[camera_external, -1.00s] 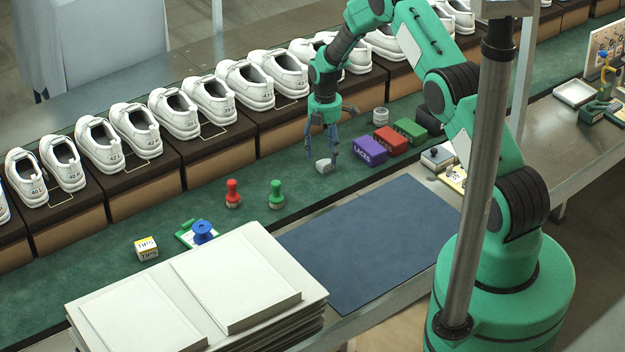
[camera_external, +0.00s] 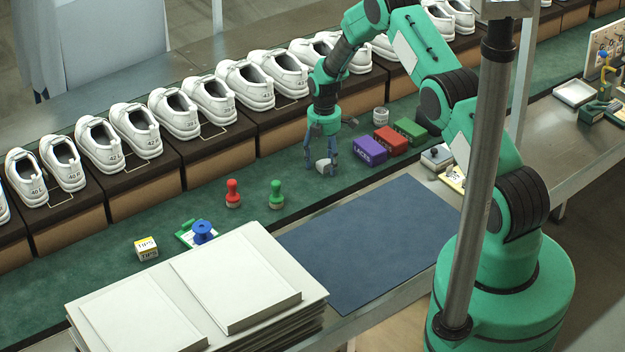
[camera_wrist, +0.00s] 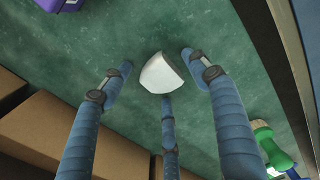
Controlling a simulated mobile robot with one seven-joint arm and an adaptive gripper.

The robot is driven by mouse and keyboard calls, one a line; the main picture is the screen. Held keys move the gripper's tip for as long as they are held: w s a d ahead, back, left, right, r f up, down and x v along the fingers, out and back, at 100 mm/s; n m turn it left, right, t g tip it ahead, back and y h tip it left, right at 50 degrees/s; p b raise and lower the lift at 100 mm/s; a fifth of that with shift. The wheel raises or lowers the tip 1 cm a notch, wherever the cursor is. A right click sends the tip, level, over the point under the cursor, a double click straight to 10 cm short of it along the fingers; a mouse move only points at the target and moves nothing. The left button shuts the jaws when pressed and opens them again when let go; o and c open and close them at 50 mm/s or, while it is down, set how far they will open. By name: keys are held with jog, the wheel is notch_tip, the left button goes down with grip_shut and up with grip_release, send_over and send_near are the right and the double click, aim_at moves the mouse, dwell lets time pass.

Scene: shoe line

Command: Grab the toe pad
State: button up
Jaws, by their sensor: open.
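The toe pad is a small white-grey rounded piece (camera_external: 323,165) lying on the green bench top. In the wrist view the toe pad (camera_wrist: 161,74) lies between my blue fingers. My gripper (camera_external: 322,166) points down with its fingertips close to the bench, around the toe pad. In the wrist view my gripper (camera_wrist: 158,80) is open, with two fingers apart on either side of the pad and a third finger just below it. Gaps show between the pad and the two side fingers. I cannot tell whether the third finger touches it.
A purple box (camera_external: 370,151), a red box (camera_external: 390,141) and a green box (camera_external: 410,130) stand right of my gripper. A green stamp (camera_external: 276,195) and a red stamp (camera_external: 233,194) stand to the left. A row of shoes on boxes lies behind. The blue mat (camera_external: 370,240) in front is clear.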

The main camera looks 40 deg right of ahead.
aim_at(325, 161)
jog(key=c, duration=1)
jog(key=shift+r, duration=0.15)
jog(key=shift+r, duration=1.05)
jog(key=shift+s+r, duration=0.4)
jog(key=shift+r, duration=0.25)
jog(key=s, duration=0.5)
jog(key=s+a+r, duration=0.1)
jog(key=s, duration=0.4)
jog(key=s+a, duration=0.1)
jog(key=s, duration=0.4)
jog(key=shift+a+r, duration=0.15)
jog(key=shift+r, duration=0.05)
